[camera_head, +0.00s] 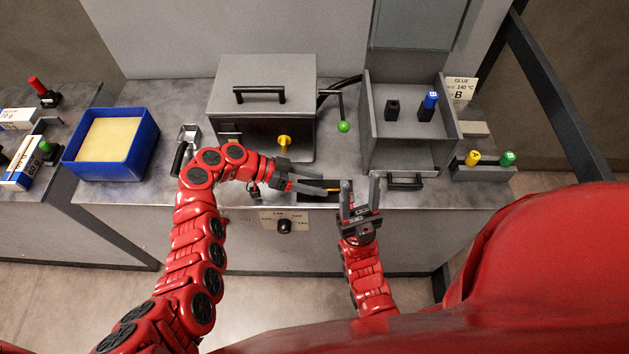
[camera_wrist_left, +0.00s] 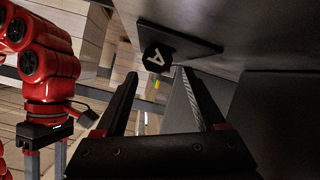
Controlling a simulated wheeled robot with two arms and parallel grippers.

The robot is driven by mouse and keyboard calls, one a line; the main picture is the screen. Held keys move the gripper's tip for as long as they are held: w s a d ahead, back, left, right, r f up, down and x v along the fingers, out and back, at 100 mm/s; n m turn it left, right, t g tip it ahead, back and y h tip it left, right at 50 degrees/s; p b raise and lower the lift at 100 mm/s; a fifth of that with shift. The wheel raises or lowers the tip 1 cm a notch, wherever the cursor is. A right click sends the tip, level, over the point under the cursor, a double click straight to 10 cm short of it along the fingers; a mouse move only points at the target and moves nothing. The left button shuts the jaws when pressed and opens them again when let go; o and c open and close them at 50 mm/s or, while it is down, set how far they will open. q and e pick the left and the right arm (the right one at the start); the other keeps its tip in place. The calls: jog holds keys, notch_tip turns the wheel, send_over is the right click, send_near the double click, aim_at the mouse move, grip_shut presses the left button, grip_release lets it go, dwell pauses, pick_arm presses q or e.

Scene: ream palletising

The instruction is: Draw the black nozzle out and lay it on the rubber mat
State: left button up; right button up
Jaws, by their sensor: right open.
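In the left wrist view a black faceted piece marked A (camera_wrist_left: 155,58) sticks out from a dark plate, beyond my left fingertips. It looks like the black nozzle; I cannot pick it out in the head view. My left gripper (camera_head: 322,181) is in front of the grey machine, fingers pointing right. Its fingers are apart with nothing between them, also in the left wrist view (camera_wrist_left: 160,76). A dark strip (camera_head: 312,198) at the worktop's front edge, partly hidden by that gripper, may be the rubber mat. My right gripper (camera_head: 360,181) is open and empty to its right.
The grey machine (camera_head: 262,75) has a yellow knob (camera_head: 284,141) on its front. A green-tipped lever (camera_head: 343,126) is right of it. An open compartment (camera_head: 410,130) holds a black block (camera_head: 393,109) and a blue-capped piece (camera_head: 429,102). A blue tray (camera_head: 110,143) stands left.

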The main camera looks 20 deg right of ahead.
pick_arm(q)
jog(key=b+v, duration=0.2)
jog(key=v, duration=0.5)
jog(key=shift+w+a, duration=0.15)
jog(key=shift+a, duration=0.15)
jog(key=p+v, duration=0.3)
jog(key=v, duration=0.6)
jog(key=shift+a+r, duration=0.2)
jog(key=shift+a, duration=0.15)
jog(key=shift+r+p, duration=0.1)
jog(key=shift+p, duration=0.2)
